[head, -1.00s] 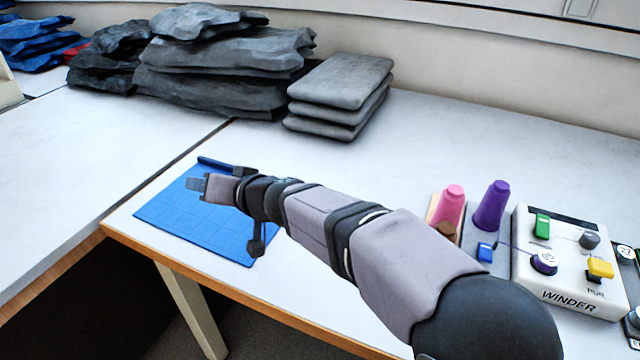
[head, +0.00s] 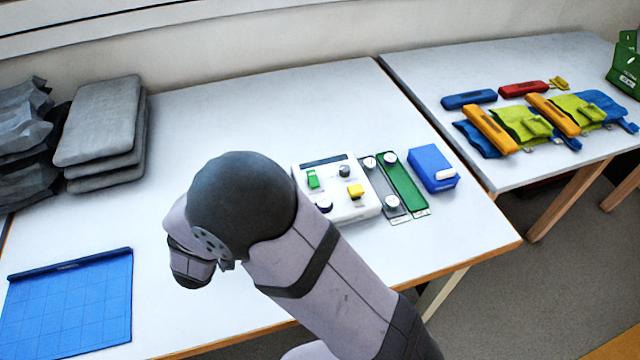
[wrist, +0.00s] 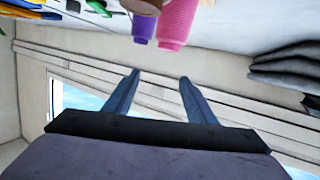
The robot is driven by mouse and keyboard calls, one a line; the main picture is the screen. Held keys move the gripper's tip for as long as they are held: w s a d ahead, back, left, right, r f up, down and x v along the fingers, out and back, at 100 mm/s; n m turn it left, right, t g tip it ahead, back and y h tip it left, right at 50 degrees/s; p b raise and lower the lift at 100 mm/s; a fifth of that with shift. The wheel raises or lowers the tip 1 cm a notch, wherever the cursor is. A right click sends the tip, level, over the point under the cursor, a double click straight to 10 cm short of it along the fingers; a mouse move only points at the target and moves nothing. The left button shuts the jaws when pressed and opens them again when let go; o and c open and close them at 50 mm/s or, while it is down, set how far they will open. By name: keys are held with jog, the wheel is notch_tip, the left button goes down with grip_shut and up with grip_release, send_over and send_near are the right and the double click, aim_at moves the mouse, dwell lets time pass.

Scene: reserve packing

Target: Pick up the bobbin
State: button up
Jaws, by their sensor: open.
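A small bobbin with a pale top and dark purple rim (head: 325,206) sits at the front left of the white winder (head: 345,213) in the head view. Several other round, white-topped bobbins, one of them here (head: 391,202), sit on the grey and green strips right of the winder. In the wrist view my gripper (wrist: 160,76) is open, with nothing between its fingers. It points towards the wall, and no bobbin can be made out there. In the head view my arm hides the gripper.
A pink cone (wrist: 178,22) and a purple cone (wrist: 144,27) stand beyond the fingertips in the wrist view. A blue box (head: 432,168) is right of the strips. Grey pads (head: 100,122) and a blue mat (head: 70,310) lie left. The table's back middle is clear.

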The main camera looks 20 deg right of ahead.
jog(key=s+d+n+g+h+p, duration=0.1)
jog(key=s+d+g+h+p, duration=0.15)
jog(key=d+p, duration=0.25)
jog(key=m+g+h+p, duration=0.2)
jog(key=m+g+p, duration=0.15)
jog(key=m, duration=0.35)
send_near(325, 200)
jog(key=shift+s+d+f+t+y+p, duration=0.25)
jog(key=shift+s+d+t+p, duration=0.1)
jog(key=shift+s+t, duration=0.05)
jog(key=shift+p+x, duration=0.4)
jog(key=shift+x, duration=0.7)
jog(key=shift+w+d+f+p, duration=0.1)
jog(key=shift+w+d+p, duration=0.3)
jog(key=shift+p, duration=0.1)
jog(key=shift+p+x, duration=0.85)
jog(key=shift+x, duration=1.15)
jog(key=shift+w+a+f, duration=0.1)
jog(key=shift+a+f, duration=0.05)
jog(key=shift+c, duration=0.6)
jog(key=c, duration=1.1)
jog(key=shift+r, duration=0.2)
